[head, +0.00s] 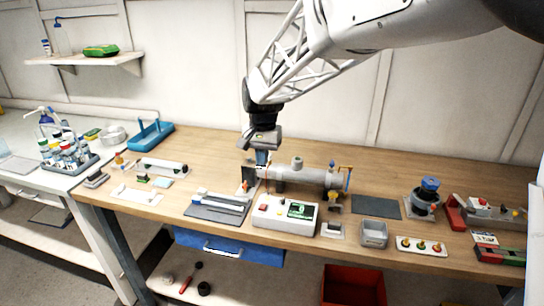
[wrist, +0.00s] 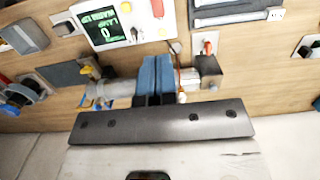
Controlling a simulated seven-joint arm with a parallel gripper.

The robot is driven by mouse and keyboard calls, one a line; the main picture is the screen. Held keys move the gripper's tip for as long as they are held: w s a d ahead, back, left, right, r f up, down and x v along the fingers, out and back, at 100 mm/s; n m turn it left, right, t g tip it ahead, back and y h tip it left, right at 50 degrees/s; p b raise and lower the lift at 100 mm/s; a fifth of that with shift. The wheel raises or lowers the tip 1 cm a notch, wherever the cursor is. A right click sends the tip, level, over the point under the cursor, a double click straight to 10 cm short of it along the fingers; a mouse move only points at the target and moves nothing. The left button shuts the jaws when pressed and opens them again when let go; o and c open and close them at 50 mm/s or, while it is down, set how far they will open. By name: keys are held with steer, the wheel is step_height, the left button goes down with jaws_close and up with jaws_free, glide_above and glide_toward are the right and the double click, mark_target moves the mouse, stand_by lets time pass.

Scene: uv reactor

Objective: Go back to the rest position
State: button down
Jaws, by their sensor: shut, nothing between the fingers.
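My gripper (head: 262,158) points down over the left end of the grey cylindrical UV reactor (head: 310,176) on the wooden bench. In the wrist view its two blue fingers (wrist: 157,75) are together with nothing between them, in front of the reactor's tube (wrist: 112,94). From these views I cannot tell whether the fingertips touch the reactor. The white control box (head: 285,211) stands in front of the reactor. Its green display also shows in the wrist view (wrist: 97,27), reading "LAMP" and 0.
Around the reactor are a grey slotted tray (head: 218,206), a dark mat (head: 376,207), a grey bin (head: 374,233) and a blue-topped device (head: 428,190). A blue rack (head: 151,134) stands at the back left. The bench behind the reactor, towards the wall, is mostly clear.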

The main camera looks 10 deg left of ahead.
steer(key=s+d+r+t, duration=0.15)
steer(key=s+d, duration=0.25)
steer(key=d, duration=0.4)
steer(key=s+d+r, duration=0.2)
steer(key=s+d, duration=0.1)
steer(key=d, duration=0.5)
steer(key=s+d+r, duration=0.2)
steer(key=s+d, duration=0.2)
steer(key=d, duration=0.3)
steer(key=s+d+f+t, duration=0.1)
steer(key=s+d+f, duration=0.1)
steer(key=s+d, duration=0.6)
steer(key=s+d+f+t, duration=0.1)
steer(key=s+d+f, duration=0.1)
steer(key=s+d, duration=0.5)
steer(key=s, duration=0.5)
steer(key=shift+d, duration=0.4)
